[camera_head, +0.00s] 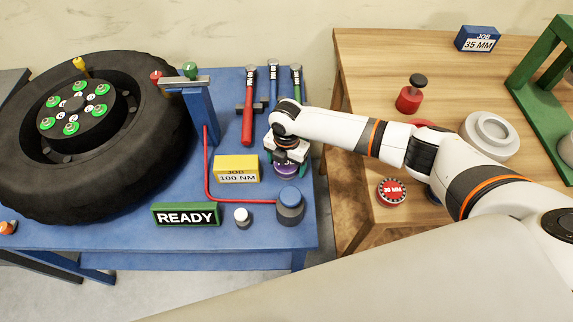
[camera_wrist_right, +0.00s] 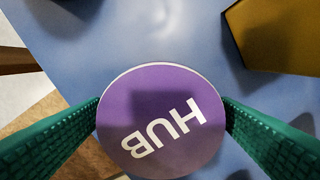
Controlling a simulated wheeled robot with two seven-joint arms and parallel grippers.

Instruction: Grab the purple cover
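The purple cover (camera_head: 286,169) is a round disc at the right end of the blue table, under my right gripper. In the right wrist view the cover (camera_wrist_right: 160,120) shows the white word HUB, upside down and tilted. My right gripper (camera_head: 287,160) points down over it. Its green fingers (camera_wrist_right: 162,112) stand on opposite sides of the disc and meet its rim, with no gap seen. Whether the cover still rests on the table is hard to tell. My left gripper is not in view.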

